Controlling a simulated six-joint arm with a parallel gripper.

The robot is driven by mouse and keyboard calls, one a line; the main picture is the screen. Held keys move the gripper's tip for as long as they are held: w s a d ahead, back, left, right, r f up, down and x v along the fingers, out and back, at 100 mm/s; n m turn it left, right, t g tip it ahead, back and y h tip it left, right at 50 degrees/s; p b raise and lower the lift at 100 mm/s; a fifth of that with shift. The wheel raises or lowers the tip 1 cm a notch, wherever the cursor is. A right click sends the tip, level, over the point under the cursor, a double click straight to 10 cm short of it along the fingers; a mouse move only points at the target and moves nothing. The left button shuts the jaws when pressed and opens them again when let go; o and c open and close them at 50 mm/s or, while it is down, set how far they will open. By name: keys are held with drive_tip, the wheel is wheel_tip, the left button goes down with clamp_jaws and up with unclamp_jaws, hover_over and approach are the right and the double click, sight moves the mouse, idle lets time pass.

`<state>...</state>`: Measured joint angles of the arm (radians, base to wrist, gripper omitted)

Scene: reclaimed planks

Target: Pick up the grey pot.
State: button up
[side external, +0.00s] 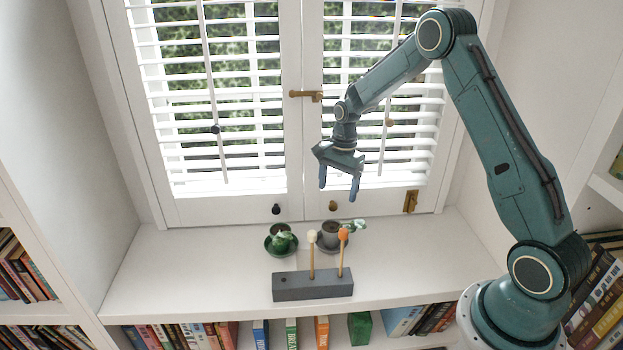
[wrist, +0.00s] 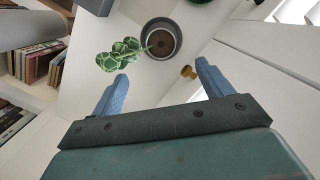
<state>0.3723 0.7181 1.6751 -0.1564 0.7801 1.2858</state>
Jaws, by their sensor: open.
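The grey pot (side external: 331,230) stands on a grey saucer (side external: 322,247) on the white sill, right of a green pot (side external: 281,243). In the wrist view the grey pot (wrist: 161,28) is seen from above with dark soil inside; a plant with patterned green leaves (wrist: 120,55) hangs out to its left. My gripper (side external: 338,193) is open and empty, pointing down, well above the grey pot. In the wrist view the pot lies ahead of the open fingers (wrist: 162,72), apart from them. A stick with an orange tip partly hides the pot in the side view.
In front of the pots is a grey block (side external: 312,286) holding two upright sticks, one white-tipped (side external: 311,238), one orange-tipped (side external: 343,234). Shuttered windows (side external: 215,120) with brass latches (side external: 411,201) stand behind. Books (side external: 180,335) fill shelves below. The sill's left part is clear.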

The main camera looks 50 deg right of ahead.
drive_tip(key=shift+d+f, duration=0.15)
drive_tip(key=shift+f, duration=0.25)
hover_over(332, 228)
drive_tip(key=shift+s+f, duration=0.15)
drive_tip(key=shift+f, duration=2)
drive_tip(key=shift+s+f, duration=0.15)
drive_tip(key=shift+f, duration=1.95)
drive_tip(key=shift+a+f, duration=0.2)
drive_tip(key=shift+f, duration=1.1)
drive_tip(key=shift+a+f, duration=0.15)
drive_tip(key=shift+f, duration=1.1)
drive_tip(key=shift+c, duration=0.5)
drive_tip(key=c, duration=1.2)
drive_tip(key=shift+c, duration=0.2)
